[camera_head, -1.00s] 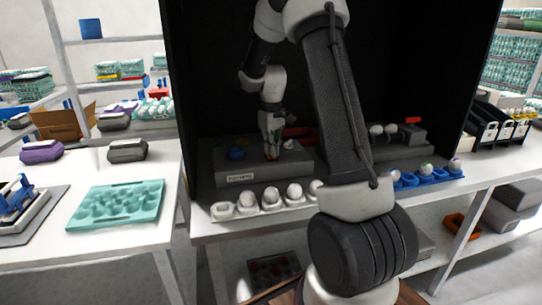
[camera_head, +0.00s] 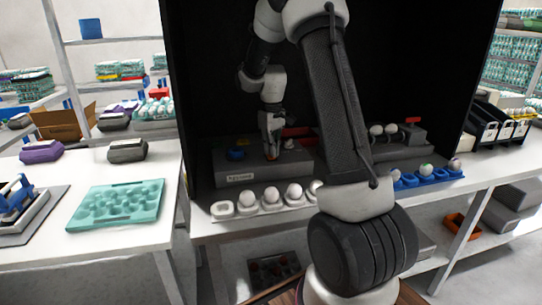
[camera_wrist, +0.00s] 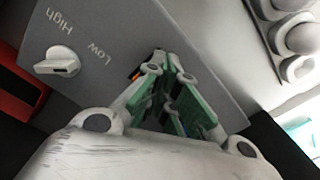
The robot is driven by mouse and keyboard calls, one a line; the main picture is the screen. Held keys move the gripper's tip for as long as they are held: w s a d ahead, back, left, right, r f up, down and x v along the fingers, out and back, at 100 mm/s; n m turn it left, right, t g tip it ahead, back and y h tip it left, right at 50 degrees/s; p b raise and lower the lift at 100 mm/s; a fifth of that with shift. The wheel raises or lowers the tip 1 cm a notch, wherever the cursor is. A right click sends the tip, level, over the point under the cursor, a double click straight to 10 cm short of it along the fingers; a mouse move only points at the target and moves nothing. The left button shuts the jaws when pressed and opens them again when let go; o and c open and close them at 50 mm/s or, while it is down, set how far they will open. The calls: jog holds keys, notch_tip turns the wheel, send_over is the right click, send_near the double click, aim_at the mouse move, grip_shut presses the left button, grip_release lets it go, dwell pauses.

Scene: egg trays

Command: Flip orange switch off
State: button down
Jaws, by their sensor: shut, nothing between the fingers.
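A small orange piece, likely the orange switch (camera_wrist: 136,73), shows in the wrist view just left of the fingers, mostly hidden behind them. Whether it is on or off cannot be seen. It belongs to a grey box (camera_wrist: 100,20) that also carries a white knob (camera_wrist: 57,66) marked High and Low. My gripper (camera_wrist: 160,58) has green-padded fingers, shut with tips together and empty, right at the box face beside the orange piece. Contact cannot be told.
White cups with eggs (camera_head: 270,197) line the table in front of the box. Blue egg holders (camera_head: 428,176) stand to the right. A black enclosure (camera_head: 215,60) surrounds the work area. A red object (camera_wrist: 18,92) lies beyond the box in the wrist view.

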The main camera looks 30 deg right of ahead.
jog(key=shift+r, duration=3)
jog(key=shift+m, duration=0.3)
jog(key=s+a+r+t, duration=0.1)
jog(key=s+a+r, duration=0.1)
jog(key=s, duration=0.8)
jog(key=s+a+r+m+t, duration=0.1)
jog(key=s+r, duration=0.3)
jog(key=s, duration=0.6)
jog(key=s+a+r+m+t, duration=0.1)
jog(key=s+a+r, duration=0.3)
jog(key=s, duration=0.7)
jog(key=shift+t, duration=0.7)
